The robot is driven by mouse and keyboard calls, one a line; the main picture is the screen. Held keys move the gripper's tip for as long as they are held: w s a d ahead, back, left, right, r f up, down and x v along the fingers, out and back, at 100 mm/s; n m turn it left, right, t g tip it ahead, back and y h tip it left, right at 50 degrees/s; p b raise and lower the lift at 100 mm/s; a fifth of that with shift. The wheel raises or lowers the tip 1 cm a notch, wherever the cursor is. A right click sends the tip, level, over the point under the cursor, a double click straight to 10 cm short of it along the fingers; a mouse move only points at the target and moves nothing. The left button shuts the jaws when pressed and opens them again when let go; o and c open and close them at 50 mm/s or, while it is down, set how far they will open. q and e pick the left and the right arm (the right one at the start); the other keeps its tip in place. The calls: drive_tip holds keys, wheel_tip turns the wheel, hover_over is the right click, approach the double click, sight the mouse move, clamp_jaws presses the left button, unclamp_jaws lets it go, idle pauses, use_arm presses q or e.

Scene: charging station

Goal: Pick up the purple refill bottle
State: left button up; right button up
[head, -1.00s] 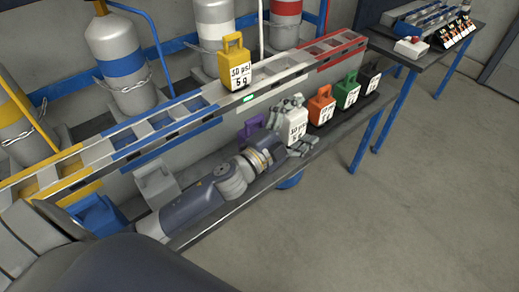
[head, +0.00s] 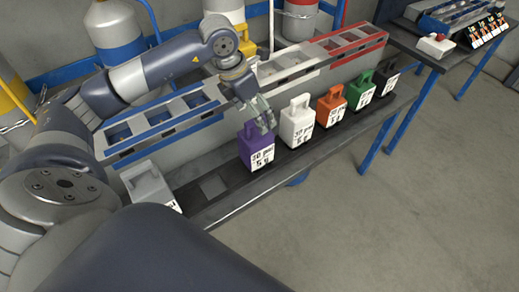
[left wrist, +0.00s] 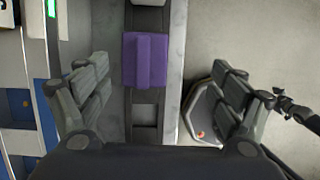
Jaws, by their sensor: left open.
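The purple refill bottle (head: 256,150) stands upright on the dark lower shelf, between an empty square slot and the white bottle. My left gripper (head: 262,118) hangs right above it, with fingers close to its handle in the head view. In the left wrist view the purple bottle (left wrist: 145,60) shows from above, ahead of the gap between the spread fingers of my left gripper (left wrist: 160,72). It lies nearer the left finger side. The gripper is open and holds nothing. My right gripper is not in view.
White (head: 296,122), orange (head: 331,105), green (head: 359,90) and black (head: 385,75) bottles stand in a row to the right. The coloured upper rack (head: 345,42) runs behind. Open floor lies at right.

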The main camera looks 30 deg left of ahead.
use_arm(q)
drive_tip(key=shift+a+r, duration=0.1)
drive_tip(key=shift+a, duration=0.55)
drive_tip(key=shift+a+f+y, duration=0.15)
drive_tip(key=shift+f+y, duration=0.1)
drive_tip(key=shift+y, duration=0.05)
hover_over(258, 132)
drive_tip(key=s, duration=0.2)
drive_tip(key=x, duration=0.3)
drive_tip(key=p+x, duration=0.1)
drive_tip(key=shift+s+a+f, duration=0.25)
drive_tip(key=shift+a+f, duration=0.05)
drive_tip(key=shift+a, duration=0.05)
drive_tip(key=shift+w+d+f+p, duration=0.1)
drive_tip(key=shift+w+f+p, duration=0.1)
drive_tip(key=shift+f+p, duration=0.25)
drive_tip(key=x, duration=0.2)
drive_tip(key=p+x, duration=0.1)
drive_tip(key=shift+w+f, duration=0.4)
drive_tip(key=shift+f, duration=0.3)
drive_tip(key=c, duration=2)
drive_tip(key=shift+r, duration=0.15)
clamp_jaws()
drive_tip(key=shift+w+r, duration=0.1)
drive_tip(key=shift+r, duration=0.05)
